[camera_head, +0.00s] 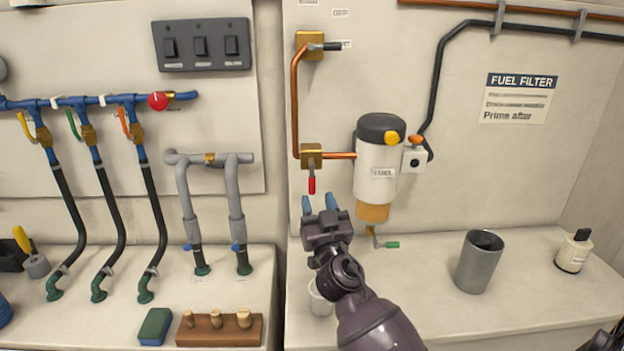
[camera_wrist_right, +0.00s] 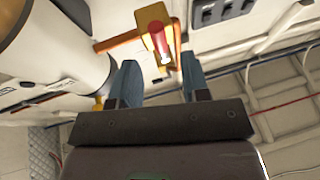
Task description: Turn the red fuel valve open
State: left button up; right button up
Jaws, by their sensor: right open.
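The red fuel valve handle (camera_head: 312,185) hangs straight down from a brass valve block (camera_head: 311,156) on the wall, joined to copper pipe. My right gripper (camera_head: 326,205) is open, its two blue fingertips just below the handle and apart from it. In the right wrist view the red handle (camera_wrist_right: 160,46) and its brass block (camera_wrist_right: 152,16) show beyond the gap between the open fingers (camera_wrist_right: 160,84). Nothing is between the fingers. My left gripper is not seen.
The white fuel filter (camera_head: 377,170) stands close to the right of the valve, with a green-handled drain (camera_head: 391,244) below. A small white cup (camera_head: 320,298) is behind my right arm. A grey cup (camera_head: 479,262) and a small bottle (camera_head: 574,251) stand on the right bench.

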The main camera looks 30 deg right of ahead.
aim_at(313, 186)
jog(key=shift+p+x, duration=0.65)
jog(key=shift+x, duration=2.35)
jog(key=shift+c, duration=0.3)
grip_shut()
